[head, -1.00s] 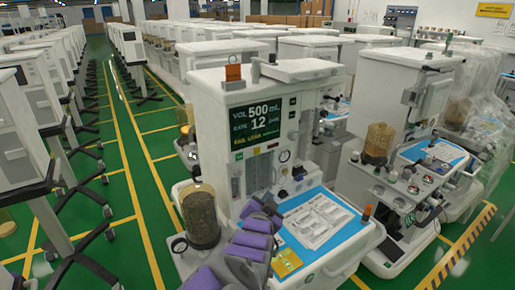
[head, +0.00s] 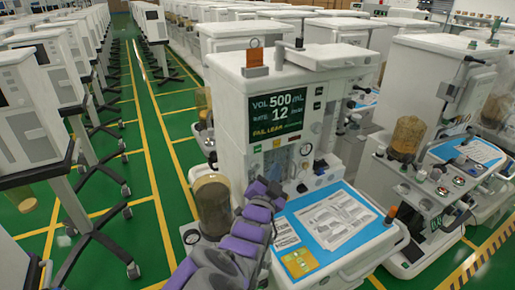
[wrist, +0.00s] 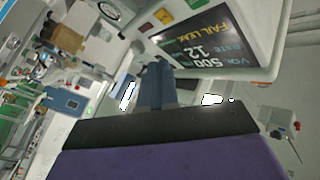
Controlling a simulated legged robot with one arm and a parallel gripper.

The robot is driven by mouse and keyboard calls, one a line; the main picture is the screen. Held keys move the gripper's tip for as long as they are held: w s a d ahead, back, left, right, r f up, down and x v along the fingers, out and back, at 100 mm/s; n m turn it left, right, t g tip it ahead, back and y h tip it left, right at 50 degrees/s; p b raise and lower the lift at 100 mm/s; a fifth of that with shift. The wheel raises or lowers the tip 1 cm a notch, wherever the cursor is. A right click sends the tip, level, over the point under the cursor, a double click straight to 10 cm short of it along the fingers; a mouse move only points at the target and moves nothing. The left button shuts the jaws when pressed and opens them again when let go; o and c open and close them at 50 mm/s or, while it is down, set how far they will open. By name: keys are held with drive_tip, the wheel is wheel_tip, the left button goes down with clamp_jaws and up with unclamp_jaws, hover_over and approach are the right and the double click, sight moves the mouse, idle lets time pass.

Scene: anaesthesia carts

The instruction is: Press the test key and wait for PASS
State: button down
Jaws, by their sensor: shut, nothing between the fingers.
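The anaesthesia machine's dark screen (head: 278,115) reads VOL 500 mL, RATE 12 and FAIL LEAK. It also shows tilted in the wrist view (wrist: 215,45). Small coloured keys sit by the screen edge in the wrist view: red (wrist: 145,27), yellow (wrist: 164,16) and green (wrist: 193,3). Their labels are too small to read, so I cannot tell which is the test key. My gripper (head: 262,188) is shut and empty, in front of the machine's lower front panel. Its fingers (wrist: 156,80) point toward the machine in the wrist view; no contact is visible.
A blue work surface (head: 375,212) with papers and a yellow card (head: 300,262) lies right of my arm. A glass canister (head: 212,205) stands close on the left. Another machine (head: 435,100) is at the right. Green floor (head: 150,225) is open at the left.

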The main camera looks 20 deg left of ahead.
sight(258, 149)
drive_tip(key=w+a+p, duration=0.5)
drive_tip(key=shift+a, duration=0.4)
drive_tip(key=shift+w+a, duration=0.1)
drive_tip(key=shift+w, duration=0.05)
idle(1.9)
drive_tip(key=shift+w+a+r, duration=0.1)
drive_tip(key=shift+w+a, duration=0.05)
drive_tip(key=shift+w+a+p, duration=0.25)
drive_tip(key=shift+a+p, duration=0.1)
drive_tip(key=shift+p, duration=0.1)
idle(0.8)
idle(0.3)
drive_tip(key=shift+s+d+b, duration=0.55)
drive_tip(key=shift+d+b, duration=0.1)
drive_tip(key=shift+b, duration=0.05)
